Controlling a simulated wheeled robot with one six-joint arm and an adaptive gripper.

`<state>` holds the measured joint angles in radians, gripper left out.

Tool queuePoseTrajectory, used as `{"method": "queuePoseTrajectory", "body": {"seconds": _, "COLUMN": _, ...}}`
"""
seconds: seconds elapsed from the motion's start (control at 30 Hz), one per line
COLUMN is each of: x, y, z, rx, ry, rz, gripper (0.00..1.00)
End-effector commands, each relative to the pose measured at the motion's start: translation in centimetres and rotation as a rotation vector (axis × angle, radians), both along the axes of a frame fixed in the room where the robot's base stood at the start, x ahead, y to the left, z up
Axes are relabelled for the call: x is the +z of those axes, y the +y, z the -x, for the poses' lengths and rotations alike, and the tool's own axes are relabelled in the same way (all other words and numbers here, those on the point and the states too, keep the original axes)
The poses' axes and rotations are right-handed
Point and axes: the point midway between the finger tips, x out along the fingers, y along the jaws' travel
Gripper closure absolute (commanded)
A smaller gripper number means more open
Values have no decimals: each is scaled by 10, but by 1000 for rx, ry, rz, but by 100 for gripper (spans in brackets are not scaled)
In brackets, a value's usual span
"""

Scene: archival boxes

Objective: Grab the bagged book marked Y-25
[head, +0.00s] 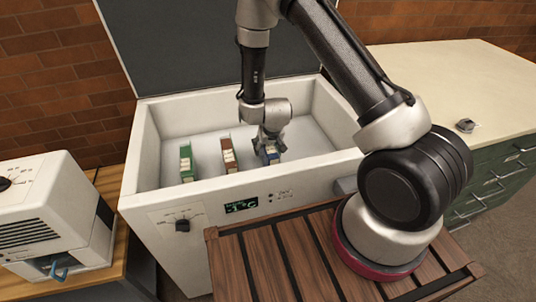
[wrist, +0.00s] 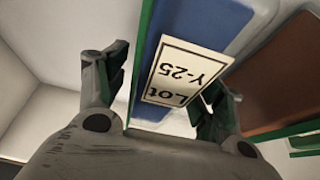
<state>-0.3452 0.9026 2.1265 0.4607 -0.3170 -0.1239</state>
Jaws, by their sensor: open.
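The bagged book marked Y-25 is blue with a white label reading "Lot Y-25" (wrist: 182,72); the label looks upside down in the wrist view. In the head view the blue book (head: 271,158) stands at the right of a row inside the white chest, partly hidden by my gripper. My gripper (head: 270,146) is open and reaches down over it. In the wrist view the fingers (wrist: 165,85) are on either side of the labelled face, with the book between them. I cannot tell whether either finger touches it.
A brown book (head: 228,157) and a green book (head: 186,165) stand to the left in the white chest (head: 240,185). The chest walls surround the row, and its dark lid (head: 190,40) is raised behind. A white machine (head: 50,215) stands at left; a cream-topped cabinet (head: 450,85) at right.

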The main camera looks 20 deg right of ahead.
Motion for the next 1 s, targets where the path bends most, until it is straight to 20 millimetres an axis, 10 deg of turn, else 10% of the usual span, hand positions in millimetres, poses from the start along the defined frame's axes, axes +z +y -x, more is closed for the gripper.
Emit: {"method": "queuePoseTrajectory", "body": {"seconds": 1.0, "x": -18, "y": 0, "z": -6, "rx": 0, "ry": 0, "rz": 0, "gripper": 32}}
